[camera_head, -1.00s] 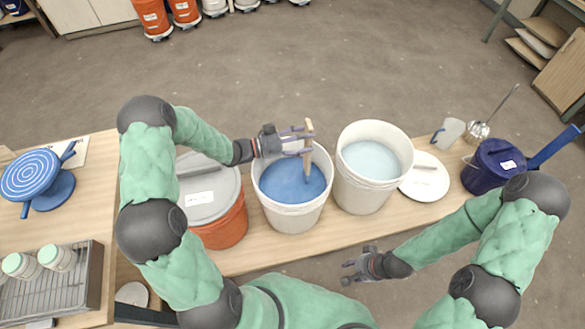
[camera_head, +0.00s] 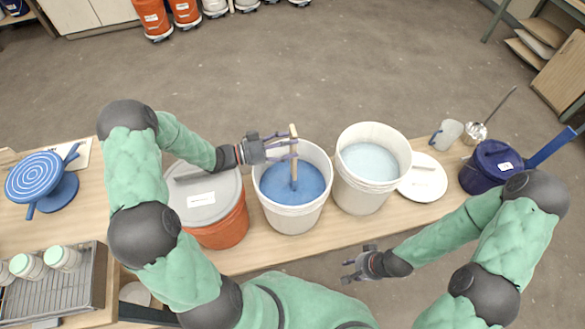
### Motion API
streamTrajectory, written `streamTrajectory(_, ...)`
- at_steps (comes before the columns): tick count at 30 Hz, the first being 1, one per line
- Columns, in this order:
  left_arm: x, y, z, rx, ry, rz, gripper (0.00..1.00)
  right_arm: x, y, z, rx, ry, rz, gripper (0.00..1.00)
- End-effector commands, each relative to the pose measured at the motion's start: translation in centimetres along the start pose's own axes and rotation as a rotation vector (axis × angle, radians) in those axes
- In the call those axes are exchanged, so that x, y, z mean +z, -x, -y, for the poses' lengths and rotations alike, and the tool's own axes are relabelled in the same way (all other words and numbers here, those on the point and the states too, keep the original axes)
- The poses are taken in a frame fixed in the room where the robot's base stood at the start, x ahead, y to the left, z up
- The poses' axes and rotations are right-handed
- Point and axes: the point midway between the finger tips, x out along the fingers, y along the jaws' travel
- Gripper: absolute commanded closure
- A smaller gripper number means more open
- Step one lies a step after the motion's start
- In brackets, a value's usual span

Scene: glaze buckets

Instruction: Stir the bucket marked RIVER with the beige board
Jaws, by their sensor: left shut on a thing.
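The beige board (camera_head: 294,165) stands nearly upright in an open white bucket (camera_head: 293,217) of blue glaze (camera_head: 308,187). Its lower end is in the glaze and hidden. My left gripper (camera_head: 284,146) is shut on the board's upper part, above the bucket's rim. A second open white bucket (camera_head: 364,197) with pale blue liquid stands just to the right. No RIVER marking can be read on either bucket from here. My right gripper (camera_head: 357,265) is empty and looks open, in front of the bench and away from the buckets.
An orange bucket with a grey lid (camera_head: 205,200) stands left of the blue glaze. A white lid (camera_head: 423,179), a clear jug (camera_head: 446,134), a metal whisk (camera_head: 475,134) and a dark blue bucket (camera_head: 492,168) are to the right. A blue banding wheel (camera_head: 42,180) is far left.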

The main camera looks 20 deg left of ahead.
Motion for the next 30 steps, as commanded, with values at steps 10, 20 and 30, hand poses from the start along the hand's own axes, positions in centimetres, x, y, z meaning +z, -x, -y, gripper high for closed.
streamTrajectory(10,-3.4,0.0,0.0,0.000,-0.002,0.000,0.83,0.1,2.4,0.9,0.000,0.000,0.000,0.60)
streamTrajectory(20,-6.2,0.0,0.0,0.000,-0.002,-0.001,0.83,0.2,4.4,1.6,0.000,0.000,0.000,0.60)
streamTrajectory(30,-9.1,0.0,0.0,0.000,-0.001,-0.001,0.83,0.2,6.5,2.3,0.000,0.000,0.000,0.60)
